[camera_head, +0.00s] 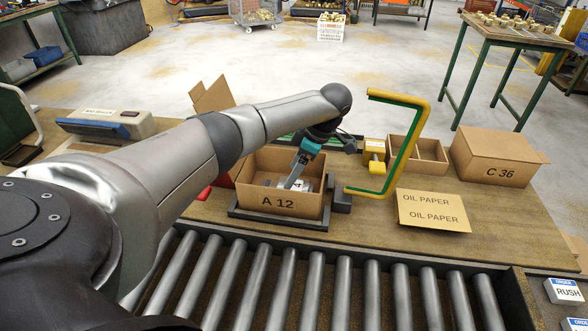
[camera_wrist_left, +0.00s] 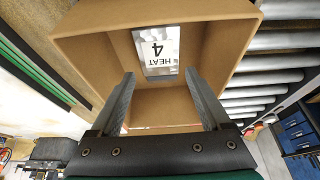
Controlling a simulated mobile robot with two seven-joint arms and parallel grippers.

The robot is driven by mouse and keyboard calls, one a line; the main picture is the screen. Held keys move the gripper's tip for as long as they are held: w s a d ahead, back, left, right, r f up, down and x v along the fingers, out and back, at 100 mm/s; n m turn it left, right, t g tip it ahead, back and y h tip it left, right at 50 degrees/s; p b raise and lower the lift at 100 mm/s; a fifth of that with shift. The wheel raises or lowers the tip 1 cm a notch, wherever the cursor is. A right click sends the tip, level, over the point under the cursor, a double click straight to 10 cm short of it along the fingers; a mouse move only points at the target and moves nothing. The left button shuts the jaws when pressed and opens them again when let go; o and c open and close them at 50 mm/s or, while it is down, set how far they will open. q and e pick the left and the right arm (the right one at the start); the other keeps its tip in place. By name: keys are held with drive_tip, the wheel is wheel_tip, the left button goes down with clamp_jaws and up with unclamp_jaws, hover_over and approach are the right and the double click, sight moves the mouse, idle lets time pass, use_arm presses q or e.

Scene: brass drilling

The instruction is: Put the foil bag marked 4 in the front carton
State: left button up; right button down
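The open carton marked A 12 (camera_head: 247,197) stands at the front of the bench in a dark frame, behind the rollers. The silver foil bag (camera_wrist_left: 158,50), marked HEAT 4 in the left wrist view, lies inside it on the floor. Part of the bag (camera_head: 305,185) shows in the head view. My left gripper (camera_head: 291,184) reaches down into the carton. In the left wrist view its two fingers (camera_wrist_left: 159,78) are wide apart with nothing between them, and the bag is beyond the fingertips. My right gripper is not in view.
A yellow-green bent frame (camera_head: 412,135) rises right of the carton. Behind it are a yellow block (camera_head: 374,155) and an open box (camera_head: 431,151). A closed carton C 36 (camera_head: 500,158) and oil paper card (camera_head: 432,210) lie right. Rollers (camera_head: 345,290) run in front.

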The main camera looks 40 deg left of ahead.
use_arm(q)
drive_tip(key=shift+o, duration=1.3)
drive_tip(key=shift+r, duration=0.1)
drive_tip(key=shift+r+p, duration=0.3)
drive_tip(key=p+v, duration=0.1)
drive_tip(key=v, duration=0.7)
